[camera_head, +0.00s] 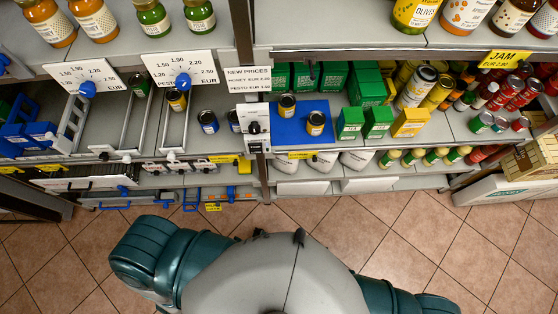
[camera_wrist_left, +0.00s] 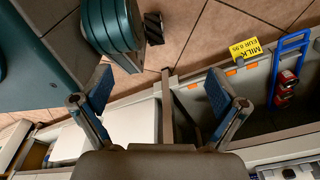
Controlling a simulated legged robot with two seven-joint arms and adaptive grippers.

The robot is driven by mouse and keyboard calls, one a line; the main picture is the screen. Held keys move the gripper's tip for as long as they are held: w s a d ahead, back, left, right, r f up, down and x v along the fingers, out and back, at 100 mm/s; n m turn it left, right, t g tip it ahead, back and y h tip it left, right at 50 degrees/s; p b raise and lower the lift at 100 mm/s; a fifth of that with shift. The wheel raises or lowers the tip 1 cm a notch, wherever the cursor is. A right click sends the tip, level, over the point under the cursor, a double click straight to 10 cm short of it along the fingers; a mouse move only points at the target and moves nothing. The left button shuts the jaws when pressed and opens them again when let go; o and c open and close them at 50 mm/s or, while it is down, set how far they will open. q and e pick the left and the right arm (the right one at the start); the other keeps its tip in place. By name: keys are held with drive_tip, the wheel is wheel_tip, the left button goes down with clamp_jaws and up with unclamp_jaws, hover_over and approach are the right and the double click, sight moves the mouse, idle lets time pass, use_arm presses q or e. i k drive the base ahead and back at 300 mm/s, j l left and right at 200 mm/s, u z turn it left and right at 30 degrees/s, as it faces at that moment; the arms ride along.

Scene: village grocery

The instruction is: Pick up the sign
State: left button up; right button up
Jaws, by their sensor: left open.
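Several signs are in view, and I cannot tell which one is meant. A yellow MILK sign (camera_wrist_left: 245,48) shows in the left wrist view, right of my left gripper (camera_wrist_left: 158,82) and apart from it. My left gripper is open and empty, its two blue-padded fingers wide apart. In the head view a white NEW PRICES sign (camera_head: 248,80) is on the shelf post, and a yellow JAM sign (camera_head: 504,58) is on the upper right shelf edge. A small yellow tag (camera_head: 213,207) hangs low at the left. Neither gripper shows in the head view.
Shelves with jars, cans and boxes fill the far side. Two white price dials (camera_head: 180,68) stand on the left shelf. A blue rack (camera_wrist_left: 291,58) stands beside the MILK sign. The tiled floor (camera_head: 440,245) is clear at the right.

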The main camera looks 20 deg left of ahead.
sight(206, 166)
drive_tip(key=u, duration=1.6)
drive_tip(key=k+j, duration=0.05)
drive_tip(key=j, duration=0.05)
